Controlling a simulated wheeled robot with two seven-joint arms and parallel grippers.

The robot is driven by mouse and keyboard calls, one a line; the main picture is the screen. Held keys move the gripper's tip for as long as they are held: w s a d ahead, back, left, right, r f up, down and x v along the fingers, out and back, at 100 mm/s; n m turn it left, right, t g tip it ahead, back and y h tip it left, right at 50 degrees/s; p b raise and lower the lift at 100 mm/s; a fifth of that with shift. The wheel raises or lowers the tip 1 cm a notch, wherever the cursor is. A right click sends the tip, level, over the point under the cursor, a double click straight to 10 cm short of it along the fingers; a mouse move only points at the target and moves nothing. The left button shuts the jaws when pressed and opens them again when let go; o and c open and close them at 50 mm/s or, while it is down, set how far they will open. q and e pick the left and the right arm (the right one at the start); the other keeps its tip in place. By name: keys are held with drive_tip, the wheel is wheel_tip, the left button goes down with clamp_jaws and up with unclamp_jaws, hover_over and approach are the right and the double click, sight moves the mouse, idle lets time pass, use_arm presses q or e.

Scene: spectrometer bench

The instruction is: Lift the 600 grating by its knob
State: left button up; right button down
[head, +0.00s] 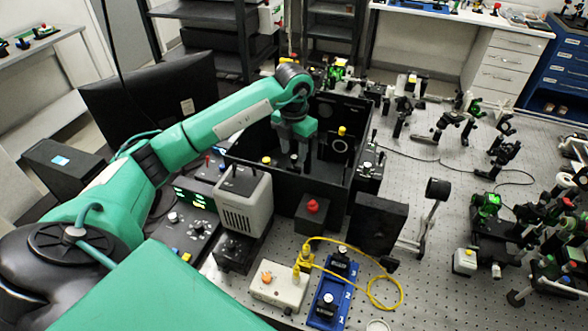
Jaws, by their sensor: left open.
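My left gripper (294,160) reaches down into the open black box (330,185) in the middle of the bench, with its jaws open. Its fingertips are small and dark against the box, so I cannot tell whether they touch anything. Inside the box, a yellow-topped post (342,131) stands right of the gripper, and a yellow knob (266,160) shows to its left. A blue holder (324,318) at the front carries two dark knobbed pieces, one at the back (340,262) and one at the front (326,303). No 600 marking is readable on any piece. My right gripper is out of view.
A grey box (243,200) and a red button box (312,212) stand in front of the black box. A beige box (278,290) with a yellow cable (385,305) sits left of the blue holder.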

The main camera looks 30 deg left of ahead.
use_arm(q)
drive_tip(key=shift+f, duration=0.8)
clamp_jaws()
drive_tip(key=shift+r, duration=0.15)
